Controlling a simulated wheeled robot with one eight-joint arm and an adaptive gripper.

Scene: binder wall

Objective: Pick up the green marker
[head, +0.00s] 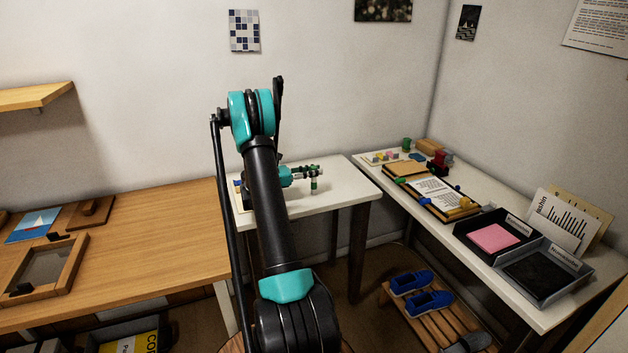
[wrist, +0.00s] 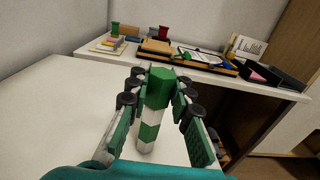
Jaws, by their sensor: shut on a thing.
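The green marker (wrist: 157,88) stands about upright between the fingers of my gripper (wrist: 160,80) in the wrist view. It has a solid green top and a white-and-green banded body. My gripper is shut on it, with a finger on each side. In the head view the marker (head: 314,185) shows small under my gripper (head: 312,172), over the small white table (head: 335,183). I cannot tell whether its lower end touches the tabletop.
A long white desk (head: 393,185) at the right holds an open binder (head: 436,193), a tray with pink paper (head: 494,238) and a dark tray (head: 541,272). A wooden table (head: 150,235) is at the left. The small white table is mostly bare. Blue shoes (head: 428,302) sit on a low slatted rack.

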